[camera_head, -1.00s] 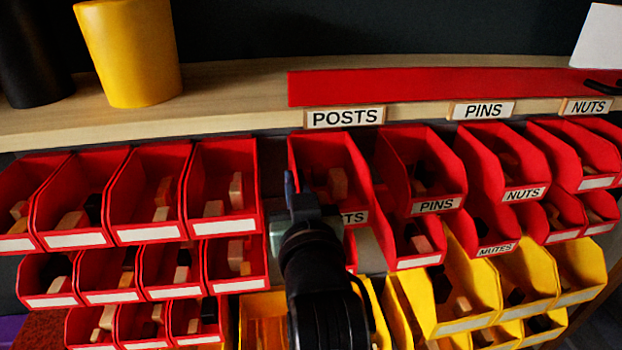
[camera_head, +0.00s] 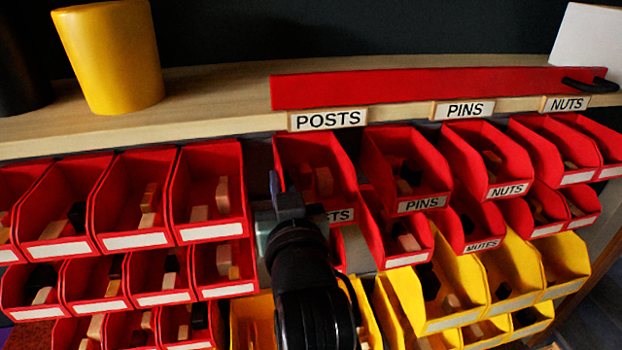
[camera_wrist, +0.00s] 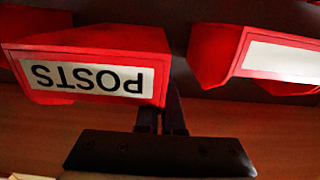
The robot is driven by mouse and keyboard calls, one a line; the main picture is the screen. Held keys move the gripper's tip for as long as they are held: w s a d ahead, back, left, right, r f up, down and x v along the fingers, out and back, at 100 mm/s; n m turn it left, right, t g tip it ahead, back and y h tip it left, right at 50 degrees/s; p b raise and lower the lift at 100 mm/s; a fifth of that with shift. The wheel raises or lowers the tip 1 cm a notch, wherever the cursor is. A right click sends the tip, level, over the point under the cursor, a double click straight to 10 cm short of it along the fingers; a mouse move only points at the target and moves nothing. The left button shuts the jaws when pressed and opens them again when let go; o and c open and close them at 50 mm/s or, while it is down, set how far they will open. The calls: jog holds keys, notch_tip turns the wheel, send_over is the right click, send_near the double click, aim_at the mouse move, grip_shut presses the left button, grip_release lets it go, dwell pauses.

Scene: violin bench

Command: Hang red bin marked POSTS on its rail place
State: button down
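The red bin marked POSTS (camera_head: 313,158) is in the top row, below the POSTS label (camera_head: 328,120) on the shelf edge, with small wooden pieces inside. Its front label is partly hidden by my gripper (camera_head: 277,190) in the head view. In the wrist view the bin's front (camera_wrist: 85,78) appears upside down. My gripper (camera_wrist: 163,112) is at one side edge of the bin, its fingers close together astride that side wall and seemingly closed on it. One fingertip is hidden by the bin. The bin's back is hidden, so I cannot tell whether it is hooked on the rail.
The PINS bin (camera_head: 405,165) is close on the right; another red bin (camera_head: 208,195) is on the left across a narrow dark gap. More red and yellow bins (camera_head: 440,290) hang below. A yellow cup (camera_head: 110,60) and a red bar (camera_head: 420,88) are on the shelf (camera_head: 210,98).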

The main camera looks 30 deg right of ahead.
jog(key=shift+x, duration=1.3)
dwell(0.9)
jog(key=shift+f+b, duration=0.8)
jog(key=shift+f, duration=0.15)
dwell(0.4)
jog(key=c, duration=1)
grip_release()
jog(key=shift+o, duration=0.2)
jog(key=f+b+v, duration=0.1)
jog(key=b+v, duration=0.2)
jog(key=v, duration=0.9)
jog(key=s+a+r+n+t+y+b, duration=0.1)
jog(key=a+r+t, duration=0.4)
jog(key=r, duration=0.7)
jog(key=s+a+r+n+t+y+b, duration=0.2)
jog(key=s+a+r+t+y+b, duration=0.1)
jog(key=a+r, duration=0.6)
notch_tip(320, 180, up, 4)
jog(key=s+t, duration=0.1)
jog(key=t, duration=0.1)
jog(key=shift+s+f+t+y, duration=0.2)
jog(key=shift+t+y, duration=0.1)
jog(key=shift+y, duration=0.1)
